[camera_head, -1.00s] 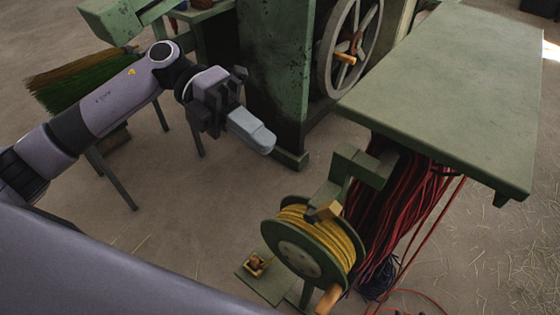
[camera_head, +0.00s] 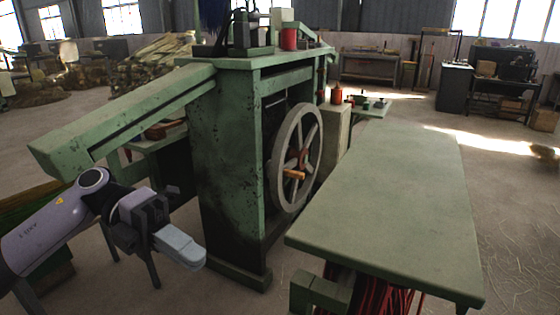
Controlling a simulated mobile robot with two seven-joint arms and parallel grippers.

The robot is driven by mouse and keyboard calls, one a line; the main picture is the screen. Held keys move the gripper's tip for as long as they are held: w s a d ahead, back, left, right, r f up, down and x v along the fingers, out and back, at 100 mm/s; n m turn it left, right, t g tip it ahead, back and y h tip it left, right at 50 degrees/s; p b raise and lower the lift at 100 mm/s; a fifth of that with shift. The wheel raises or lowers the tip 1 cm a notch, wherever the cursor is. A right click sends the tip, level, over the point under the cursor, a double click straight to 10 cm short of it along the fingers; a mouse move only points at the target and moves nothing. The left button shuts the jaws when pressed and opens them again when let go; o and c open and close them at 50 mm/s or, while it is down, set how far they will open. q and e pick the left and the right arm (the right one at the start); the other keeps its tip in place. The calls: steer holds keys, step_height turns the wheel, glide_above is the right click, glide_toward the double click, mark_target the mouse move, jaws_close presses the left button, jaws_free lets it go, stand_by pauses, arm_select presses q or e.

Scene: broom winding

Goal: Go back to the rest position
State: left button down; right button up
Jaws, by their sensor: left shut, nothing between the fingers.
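My left gripper (camera_head: 180,247) is at the lower left of the head view. Its pale grey fingers are shut together with nothing between them. It hangs in free space in front of the green machine (camera_head: 222,165), apart from it. The machine has a grey spoked handwheel (camera_head: 297,158) with a wooden handle. My right gripper is not in view.
A green table (camera_head: 390,200) stands at the right, with red cords (camera_head: 385,300) hanging under its near end. A long green beam (camera_head: 120,115) juts left from the machine above my left arm. Open floor lies at the right. Benches and shelves line the back.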

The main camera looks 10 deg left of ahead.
arm_select(q)
steer(key=w+d+f+n+t+h, duration=0.2)
steer(key=w+d+n+t+h, duration=0.1)
steer(key=d+n+t+h, duration=0.45)
steer(key=w+a+f+n+t+y+p, duration=0.1)
steer(key=a+f+n+t+y, duration=0.1)
steer(key=f+n+t+y, duration=0.45)
steer(key=w+a+f+n+t+y+p, duration=0.1)
steer(key=a+f+n+t+y, duration=0.15)
steer(key=n+t, duration=0.75)
steer(key=s+a+f+n+g+y, duration=0.2)
steer(key=s+f+n+g+y, duration=0.2)
steer(key=f, duration=0.7)
steer(key=s+a+f+n+g+y, duration=0.3)
steer(key=s+f+n+g+y, duration=0.1)
steer(key=s+f+n+y, duration=0.3)
steer(key=s+f+n, duration=0.2)
steer(key=s+f, duration=0.2)
steer(key=shift+s+a+f, duration=0.15)
steer(key=shift+a+f, duration=0.1)
steer(key=shift+f, duration=0.15)
